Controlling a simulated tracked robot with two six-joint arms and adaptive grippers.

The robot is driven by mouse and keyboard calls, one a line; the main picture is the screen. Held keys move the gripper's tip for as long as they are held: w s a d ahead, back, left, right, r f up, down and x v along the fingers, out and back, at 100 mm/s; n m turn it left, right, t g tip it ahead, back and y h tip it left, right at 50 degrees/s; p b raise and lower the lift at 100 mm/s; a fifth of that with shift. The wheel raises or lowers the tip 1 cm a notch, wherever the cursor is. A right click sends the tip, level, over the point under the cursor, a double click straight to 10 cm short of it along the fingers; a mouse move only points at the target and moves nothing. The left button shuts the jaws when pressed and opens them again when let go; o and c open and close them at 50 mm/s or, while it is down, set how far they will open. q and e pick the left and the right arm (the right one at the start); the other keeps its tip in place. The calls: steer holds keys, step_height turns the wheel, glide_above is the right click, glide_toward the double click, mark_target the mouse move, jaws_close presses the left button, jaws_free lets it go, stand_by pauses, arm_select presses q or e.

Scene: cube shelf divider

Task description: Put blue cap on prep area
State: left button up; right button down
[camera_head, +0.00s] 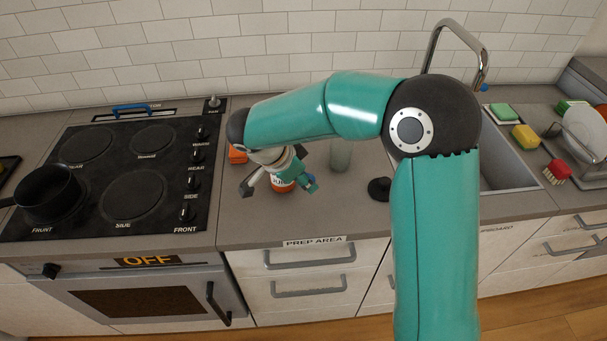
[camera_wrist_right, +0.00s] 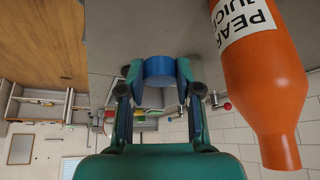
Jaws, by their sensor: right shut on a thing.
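The blue cap (camera_wrist_right: 159,71) shows in the right wrist view between the two fingers of my right gripper (camera_wrist_right: 157,82). The gripper is shut on it, and the grey countertop fills the view just beyond it. In the head view my right gripper (camera_head: 282,178) is low over the counter between the stove and the sink, behind the PREP AREA label (camera_head: 314,242). My left gripper is not in view.
An orange pear juice bottle (camera_wrist_right: 258,85) stands close beside the gripper. A clear glass (camera_head: 340,156) and a small black object (camera_head: 379,188) are to its right. The stove (camera_head: 112,172) with a black pan (camera_head: 48,190) is left; the sink (camera_head: 507,165) is right.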

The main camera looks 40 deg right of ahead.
mark_target(313, 206)
steer(key=shift+s+d+f, duration=0.1)
steer(key=shift+s+d, duration=0.1)
steer(key=shift+d, duration=0.2)
steer(key=shift+f+m+g+b, duration=0.1)
steer(key=shift+m+g+b, duration=0.2)
steer(key=shift+m+b, duration=0.2)
step_height(313, 206, down, 8)
steer(key=b, duration=0.8)
steer(key=shift+b, duration=0.35)
steer(key=c, duration=1.4)
jaws_free()
steer(key=shift+o, duration=0.6)
steer(key=shift+o, duration=0.9)
steer(key=o, duration=0.6)
steer(key=shift+c, duration=0.2)
